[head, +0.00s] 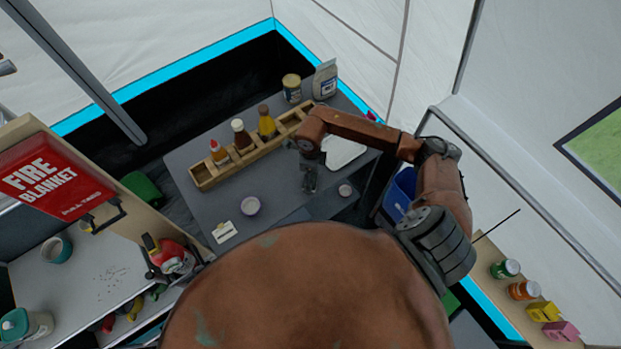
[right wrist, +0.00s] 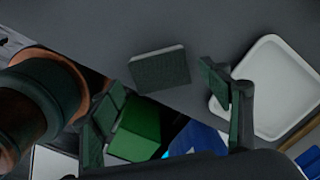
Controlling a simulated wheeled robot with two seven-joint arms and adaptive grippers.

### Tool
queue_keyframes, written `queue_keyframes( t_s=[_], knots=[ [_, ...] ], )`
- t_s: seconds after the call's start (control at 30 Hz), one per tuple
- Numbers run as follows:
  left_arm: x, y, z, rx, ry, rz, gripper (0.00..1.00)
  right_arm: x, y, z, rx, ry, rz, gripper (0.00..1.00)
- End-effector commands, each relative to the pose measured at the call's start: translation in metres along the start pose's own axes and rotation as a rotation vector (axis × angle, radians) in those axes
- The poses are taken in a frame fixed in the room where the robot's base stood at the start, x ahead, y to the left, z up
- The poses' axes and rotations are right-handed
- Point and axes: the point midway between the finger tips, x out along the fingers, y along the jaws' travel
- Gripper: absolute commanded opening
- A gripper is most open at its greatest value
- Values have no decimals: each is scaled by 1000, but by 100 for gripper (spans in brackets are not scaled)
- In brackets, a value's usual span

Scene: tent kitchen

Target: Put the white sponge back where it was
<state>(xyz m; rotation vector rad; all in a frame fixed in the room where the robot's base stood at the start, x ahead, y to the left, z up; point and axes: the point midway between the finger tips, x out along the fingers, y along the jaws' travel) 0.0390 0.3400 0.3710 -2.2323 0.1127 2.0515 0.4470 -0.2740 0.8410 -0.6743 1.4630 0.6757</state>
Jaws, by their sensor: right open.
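A flat block that looks like a sponge (right wrist: 160,70) lies on the grey table in the right wrist view. It has a dark green-grey face and a thin pale edge; I cannot tell whether it is the white sponge. My right gripper (head: 310,180) is low over the table in the head view. In the right wrist view the right gripper (right wrist: 160,108) is open and empty, with the block beyond and between its fingertips, apart from them. In the head view the block is not clearly seen. My left gripper is not in view.
A white tray (head: 338,160) lies right of the gripper. A wooden rack (head: 209,175) with several bottles stands behind. A blue bin (head: 399,192) stands right.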

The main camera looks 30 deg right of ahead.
Motion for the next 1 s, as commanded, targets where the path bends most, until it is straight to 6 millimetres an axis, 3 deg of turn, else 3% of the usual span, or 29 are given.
queue_keyframes(
  t_s=[0.2, 0.43, 0.6, 1.0],
  knots=[
    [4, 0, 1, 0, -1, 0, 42, -48, -2, 0, -2, -2, -6, 71],
    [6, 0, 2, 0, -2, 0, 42, -83, -1, 0, 0, 0, -2, 71],
    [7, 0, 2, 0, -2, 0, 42, -94, 0, 0, 1, 0, -1, 71],
    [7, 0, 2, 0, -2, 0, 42, -94, 0, 0, 1, 0, 0, 71]
  ],
)
